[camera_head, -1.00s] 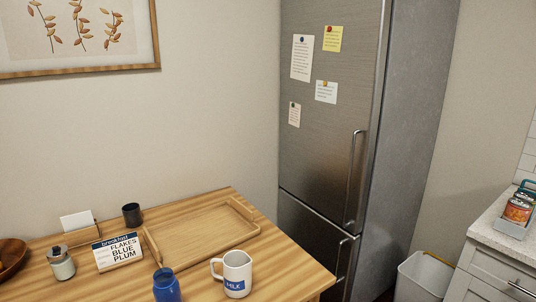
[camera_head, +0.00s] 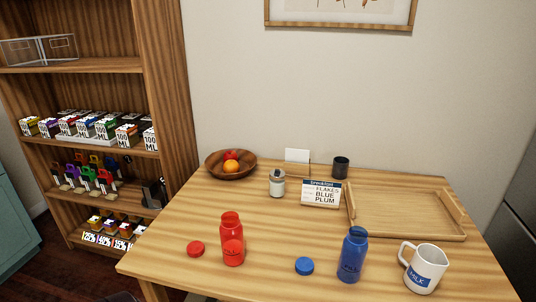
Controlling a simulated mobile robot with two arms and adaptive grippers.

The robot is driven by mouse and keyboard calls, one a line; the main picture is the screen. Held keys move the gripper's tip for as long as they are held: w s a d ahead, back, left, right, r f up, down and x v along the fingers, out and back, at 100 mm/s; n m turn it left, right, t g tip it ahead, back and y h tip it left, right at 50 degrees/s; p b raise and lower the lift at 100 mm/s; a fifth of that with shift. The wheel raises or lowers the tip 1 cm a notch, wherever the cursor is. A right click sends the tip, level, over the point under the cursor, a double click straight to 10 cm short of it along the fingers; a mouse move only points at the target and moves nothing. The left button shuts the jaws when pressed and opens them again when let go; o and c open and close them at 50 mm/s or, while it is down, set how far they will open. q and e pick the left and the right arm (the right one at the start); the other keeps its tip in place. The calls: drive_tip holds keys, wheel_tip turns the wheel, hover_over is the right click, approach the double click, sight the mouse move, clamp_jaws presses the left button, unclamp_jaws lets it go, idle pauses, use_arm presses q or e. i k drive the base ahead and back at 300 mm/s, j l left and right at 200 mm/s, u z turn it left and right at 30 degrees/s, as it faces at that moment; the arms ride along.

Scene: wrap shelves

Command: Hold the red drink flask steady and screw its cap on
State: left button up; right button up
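The red drink flask (camera_head: 232,240) stands upright and open on the wooden table, near its front left part. A red cap (camera_head: 196,249) lies flat on the table just left of the flask, apart from it. A blue flask (camera_head: 352,256) stands open to the right, with a blue cap (camera_head: 304,266) lying to its left. Neither of my grippers shows in the head view.
On the table (camera_head: 235,203) are a milk mug (camera_head: 424,270), a wooden tray (camera_head: 410,232), a breakfast sign (camera_head: 320,194), a jar (camera_head: 277,184), a dark cup (camera_head: 340,168) and a fruit bowl (camera_head: 212,170). A stocked shelf unit (camera_head: 165,90) stands at left.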

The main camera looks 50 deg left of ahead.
sight(230, 229)
drive_tip(key=u, duration=1.75)
